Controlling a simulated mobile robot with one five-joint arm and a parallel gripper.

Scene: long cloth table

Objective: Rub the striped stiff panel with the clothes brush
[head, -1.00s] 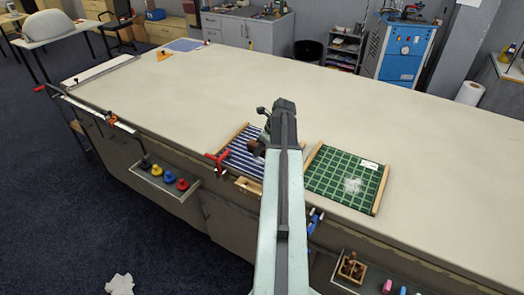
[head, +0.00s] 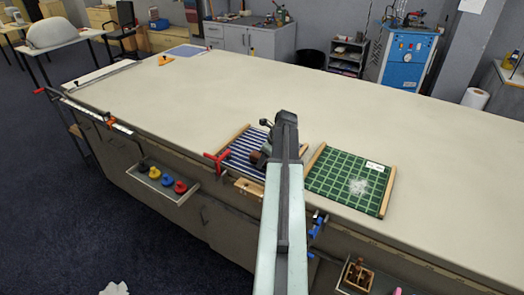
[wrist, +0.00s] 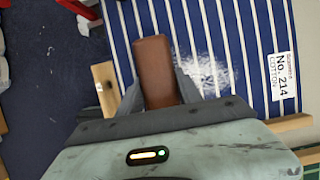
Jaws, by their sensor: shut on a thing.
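The striped stiff panel (head: 240,143) is blue with white stripes and has wooden bars at its ends. It lies on the cloth table near the front edge, partly hidden behind my arm. In the wrist view the striped panel (wrist: 225,25) shows a whitish patch and a "No. 214 COTTON" label. My gripper (wrist: 158,92) is shut on the brown clothes brush (wrist: 155,62), one finger on each side. The brush is over the panel, just left of the whitish patch; I cannot tell whether it touches. The brush (head: 257,157) also shows small in the head view.
A green checked panel (head: 335,186) with a whitish patch lies to the right. A red clamp (head: 217,160) sits at the striped panel's left, on the table edge. A tray with coloured knobs (head: 166,181) hangs on the table's front.

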